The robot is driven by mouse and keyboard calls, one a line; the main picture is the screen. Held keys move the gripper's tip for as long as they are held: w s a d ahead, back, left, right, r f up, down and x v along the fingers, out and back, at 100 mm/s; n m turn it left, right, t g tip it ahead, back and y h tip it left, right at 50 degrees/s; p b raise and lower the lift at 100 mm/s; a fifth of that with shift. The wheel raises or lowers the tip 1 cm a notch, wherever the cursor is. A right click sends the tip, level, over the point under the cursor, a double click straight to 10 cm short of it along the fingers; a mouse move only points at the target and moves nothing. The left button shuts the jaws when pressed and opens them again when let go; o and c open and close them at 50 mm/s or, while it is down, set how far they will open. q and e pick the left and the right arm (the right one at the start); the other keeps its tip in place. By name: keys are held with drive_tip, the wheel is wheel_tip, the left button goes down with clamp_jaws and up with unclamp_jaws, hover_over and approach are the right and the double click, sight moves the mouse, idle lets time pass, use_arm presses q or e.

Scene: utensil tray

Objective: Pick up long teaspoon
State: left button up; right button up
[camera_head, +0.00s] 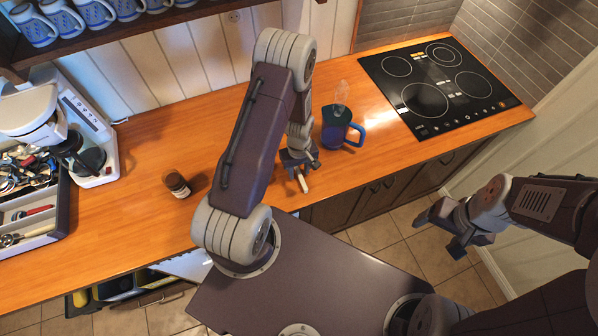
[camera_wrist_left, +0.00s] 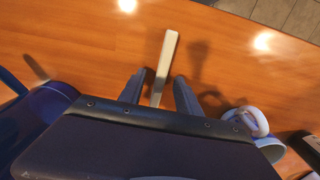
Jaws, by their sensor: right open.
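A long, narrow pale handle (camera_wrist_left: 168,50) lies between the two spread fingers of my left gripper (camera_wrist_left: 160,92) in the left wrist view. Small gaps show on both sides of it. Its far end is hidden by the gripper body, so I cannot tell whether it is the long teaspoon. In the head view the handle (camera_head: 302,183) pokes out below my left gripper (camera_head: 299,166), near the counter's front edge. My right gripper (camera_head: 441,232) is open and empty above the floor tiles. A utensil tray (camera_head: 61,212) holding spoons and other cutlery (camera_head: 12,240) stands at the far left.
A blue-handled jug (camera_head: 335,130) stands just right of my left gripper. A dark jar (camera_head: 176,184), a coffee maker (camera_head: 82,125) and a cooktop (camera_head: 385,73) stand on the counter (camera_head: 155,150). Mugs (camera_head: 62,15) line a shelf.

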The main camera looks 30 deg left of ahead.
use_arm(q)
clamp_jaws()
idle(1.4)
